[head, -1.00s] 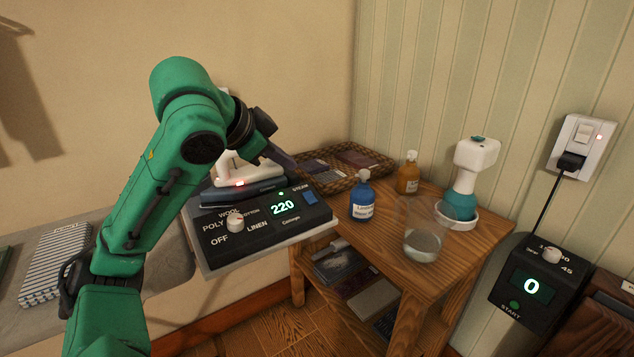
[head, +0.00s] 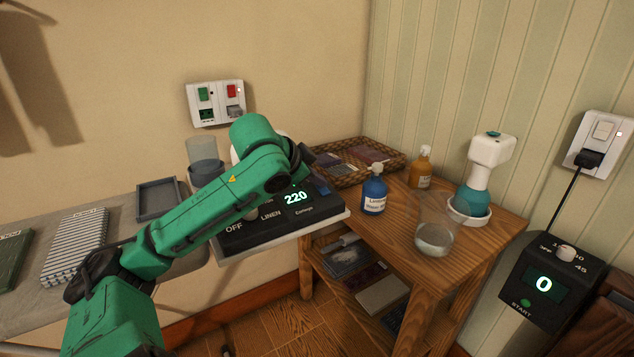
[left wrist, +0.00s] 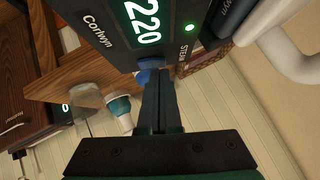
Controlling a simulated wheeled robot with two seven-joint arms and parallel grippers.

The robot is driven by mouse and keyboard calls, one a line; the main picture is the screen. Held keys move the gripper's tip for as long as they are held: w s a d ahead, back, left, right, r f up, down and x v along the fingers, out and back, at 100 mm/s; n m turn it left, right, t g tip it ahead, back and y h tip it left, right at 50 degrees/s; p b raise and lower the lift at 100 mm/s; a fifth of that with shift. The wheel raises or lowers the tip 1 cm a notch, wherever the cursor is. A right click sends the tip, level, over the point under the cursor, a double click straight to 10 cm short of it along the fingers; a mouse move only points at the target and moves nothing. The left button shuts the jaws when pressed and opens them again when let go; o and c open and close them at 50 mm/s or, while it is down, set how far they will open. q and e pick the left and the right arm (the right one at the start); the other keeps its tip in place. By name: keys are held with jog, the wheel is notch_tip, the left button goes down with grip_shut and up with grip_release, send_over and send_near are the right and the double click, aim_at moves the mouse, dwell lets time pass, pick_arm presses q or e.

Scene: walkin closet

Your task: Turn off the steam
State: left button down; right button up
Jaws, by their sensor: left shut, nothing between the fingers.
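The black ironing station (head: 282,225) shows a green 220 on its panel, also seen in the left wrist view (left wrist: 110,12). The STEAM label and a lit green lamp (left wrist: 190,30) are beside the display. The blue steam button (head: 320,187) is at the panel's right end; it shows in the left wrist view (left wrist: 150,66), partly covered by my fingertips. My left gripper (head: 307,168) is shut and empty, at the button; I cannot tell whether it touches. The white iron (head: 243,150) stands behind, mostly hidden by my arm. The dial is largely hidden. My right gripper is not in view.
A wooden table (head: 400,255) at the right holds a blue bottle (head: 374,195), an amber bottle (head: 421,170), a clear cup (head: 433,235), a teal-white device (head: 484,170) and a wicker tray (head: 395,158). A switch plate (head: 216,103) is on the wall behind.

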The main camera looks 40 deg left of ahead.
pick_arm(q)
jog(key=shift+f, duration=0.1)
jog(key=shift+a+p, duration=0.1)
jog(key=shift+p, duration=0.25)
jog(key=shift+a+r+p, duration=0.15)
jog(key=shift+r+p, duration=0.05)
jog(key=shift+p, duration=0.7)
jog(key=shift+f+b, duration=0.4)
jog(key=shift+b, duration=0.15)
jog(key=shift+s+d+f, duration=0.15)
jog(key=shift+s+d, duration=0.05)
jog(key=shift+d, duration=0.6)
